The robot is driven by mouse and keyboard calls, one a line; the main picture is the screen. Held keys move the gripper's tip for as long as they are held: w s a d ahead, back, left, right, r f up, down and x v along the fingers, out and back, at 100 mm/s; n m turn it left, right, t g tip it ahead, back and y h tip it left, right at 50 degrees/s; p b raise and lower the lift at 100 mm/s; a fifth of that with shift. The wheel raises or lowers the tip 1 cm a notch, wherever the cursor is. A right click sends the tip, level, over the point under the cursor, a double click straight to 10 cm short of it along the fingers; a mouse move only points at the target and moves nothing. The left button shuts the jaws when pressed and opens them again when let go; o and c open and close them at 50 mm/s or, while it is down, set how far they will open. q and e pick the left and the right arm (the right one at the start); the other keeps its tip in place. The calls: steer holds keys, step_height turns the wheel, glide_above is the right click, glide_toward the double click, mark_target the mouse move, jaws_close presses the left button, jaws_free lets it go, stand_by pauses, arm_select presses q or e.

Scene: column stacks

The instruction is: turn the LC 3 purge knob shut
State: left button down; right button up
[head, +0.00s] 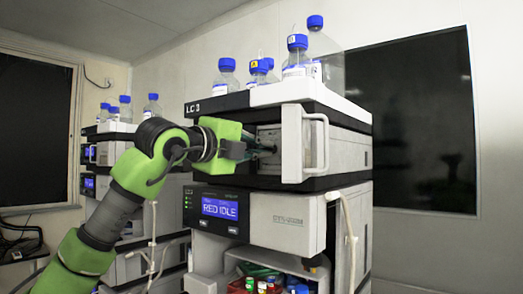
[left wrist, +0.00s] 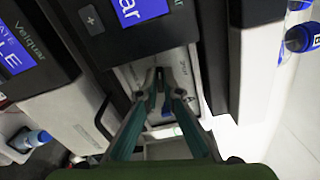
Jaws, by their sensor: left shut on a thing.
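The LC 3 stack (head: 350,150) stands in the middle of the head view, with its label on the top left edge. My left arm reaches in from the left. My left gripper (head: 268,148) is at the recessed grey panel (head: 268,132) of the upper module, shut on the small dark purge knob. In the left wrist view my gripper's fingers (left wrist: 160,90) converge at the pale panel (left wrist: 130,75). The fingertips mostly cover the knob, so its turn angle cannot be told. My right gripper is not in view.
A white door (head: 305,143) with a handle stands just right of my gripper. Blue-capped bottles (head: 297,60) stand on top. A pale tube (head: 349,225) hangs at the right. Another stack (head: 110,150) stands behind my arm.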

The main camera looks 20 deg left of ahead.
arm_select(q)
steer(key=m+b, duration=0.1)
steer(key=m, duration=1)
steer(key=shift+d+r+m, duration=0.1)
steer(key=shift+d+m, duration=0.05)
steer(key=shift+m, duration=1.95)
steer(key=shift+d, duration=0.1)
steer(key=c, duration=2.2)
jaws_free()
